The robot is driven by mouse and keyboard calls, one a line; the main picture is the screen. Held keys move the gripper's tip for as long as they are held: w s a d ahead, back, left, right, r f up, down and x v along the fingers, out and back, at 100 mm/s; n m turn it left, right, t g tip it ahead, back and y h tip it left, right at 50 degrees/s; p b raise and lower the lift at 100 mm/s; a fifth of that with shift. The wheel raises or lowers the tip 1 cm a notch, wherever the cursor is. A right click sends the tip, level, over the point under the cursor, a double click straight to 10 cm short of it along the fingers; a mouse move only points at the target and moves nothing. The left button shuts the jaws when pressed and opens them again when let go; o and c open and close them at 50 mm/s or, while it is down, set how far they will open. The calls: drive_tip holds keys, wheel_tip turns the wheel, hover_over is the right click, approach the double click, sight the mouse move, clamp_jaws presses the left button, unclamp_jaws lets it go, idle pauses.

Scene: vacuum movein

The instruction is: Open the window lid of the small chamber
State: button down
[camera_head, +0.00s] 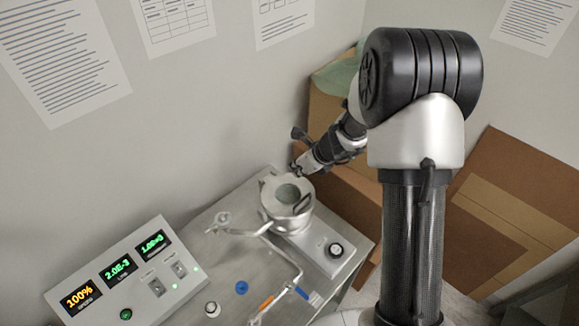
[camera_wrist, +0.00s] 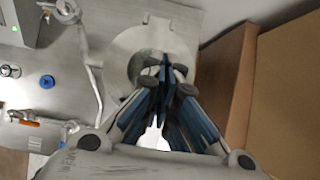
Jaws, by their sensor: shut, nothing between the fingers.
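The small chamber (camera_head: 284,218) is a round metal vessel on the steel bench. Its lid (camera_head: 275,188), with a round grey-green window (camera_head: 288,193), appears to lie flat on top. A dark handle (camera_head: 302,205) shows at the lid's right side. My gripper (camera_head: 294,168) is at the chamber's far edge, just above the lid; I cannot tell if it touches. In the wrist view my gripper (camera_wrist: 166,66) is shut and empty, its blue fingers together over the lid (camera_wrist: 126,45). The fingers hide part of the window and the handle.
A control box (camera_head: 118,275) with lit displays stands at the bench's left. Thin metal pipes (camera_head: 247,231) run left and front of the chamber. Cardboard boxes (camera_head: 510,205) stand right of the bench. A wall is close behind.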

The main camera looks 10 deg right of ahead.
drive_tip(key=s+d+r, duration=0.3)
drive_tip(key=s+d, duration=0.1)
drive_tip(key=s, duration=0.2)
drive_tip(key=shift+d+b, duration=0.25)
drive_tip(key=shift+b, duration=0.05)
